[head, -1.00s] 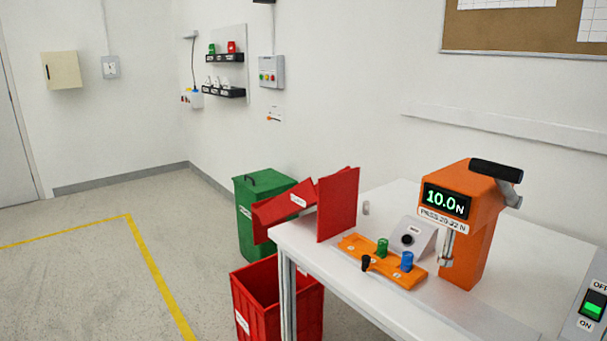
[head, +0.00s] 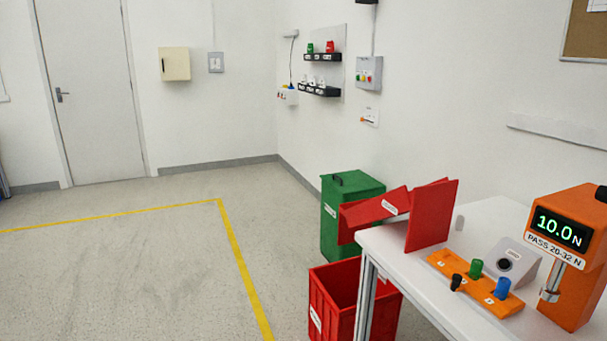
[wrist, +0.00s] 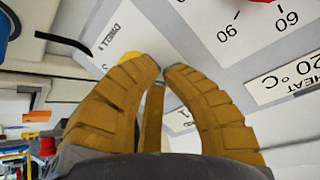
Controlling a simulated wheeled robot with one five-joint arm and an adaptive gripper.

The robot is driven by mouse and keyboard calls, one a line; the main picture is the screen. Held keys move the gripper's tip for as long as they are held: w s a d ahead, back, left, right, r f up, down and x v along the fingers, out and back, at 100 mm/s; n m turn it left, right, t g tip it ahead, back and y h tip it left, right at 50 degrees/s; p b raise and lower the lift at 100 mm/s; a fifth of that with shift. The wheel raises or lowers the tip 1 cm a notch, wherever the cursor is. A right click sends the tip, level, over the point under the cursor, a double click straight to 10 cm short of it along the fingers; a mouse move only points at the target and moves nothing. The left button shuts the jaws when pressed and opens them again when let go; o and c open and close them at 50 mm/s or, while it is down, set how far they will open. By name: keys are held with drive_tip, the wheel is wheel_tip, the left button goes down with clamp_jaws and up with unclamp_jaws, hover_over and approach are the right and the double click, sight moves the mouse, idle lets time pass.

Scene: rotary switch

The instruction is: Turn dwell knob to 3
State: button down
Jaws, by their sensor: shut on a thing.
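In the wrist view a tilted pale panel carries a label reading DWELL s (wrist: 112,42). My gripper (wrist: 155,72) is closed in front of it, its two ribbed tan fingers converging at the tips beside the label. A yellow rounded piece (wrist: 129,57), apparently the dwell knob, shows at the left fingertip; most of it is hidden by the fingers. The head view shows neither my gripper nor this panel.
A red part (wrist: 262,1) sits at the wrist view's top edge, near marks 60 and 90. A blue part (wrist: 4,28) and dark cable are at left. The head view shows a white table (head: 395,262), orange tester (head: 572,275), red bin (head: 335,305) and open floor.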

drive_tip(key=shift+s+d+r+p, duration=0.15)
drive_tip(key=shift+d+r+p, duration=0.2)
drive_tip(key=shift+p, duration=0.25)
drive_tip(key=shift+a+f, duration=0.15)
drive_tip(key=shift+f, duration=0.05)
drive_tip(key=a+b, duration=0.1)
drive_tip(key=a+r+b, duration=0.1)
drive_tip(key=a, duration=0.1)
drive_tip(key=a+r+b, duration=0.1)
drive_tip(key=a+b, duration=0.1)
drive_tip(key=shift+s+r, duration=0.2)
drive_tip(key=shift+s, duration=0.05)
drive_tip(key=shift+w+d+f+b, duration=0.3)
drive_tip(key=shift+d+f+b, duration=0.05)
drive_tip(key=shift+d+f, duration=0.5)
drive_tip(key=shift+w+p+x, duration=0.25)
drive_tip(key=shift+p+x, duration=0.35)
drive_tip(key=shift+x, duration=0.5)
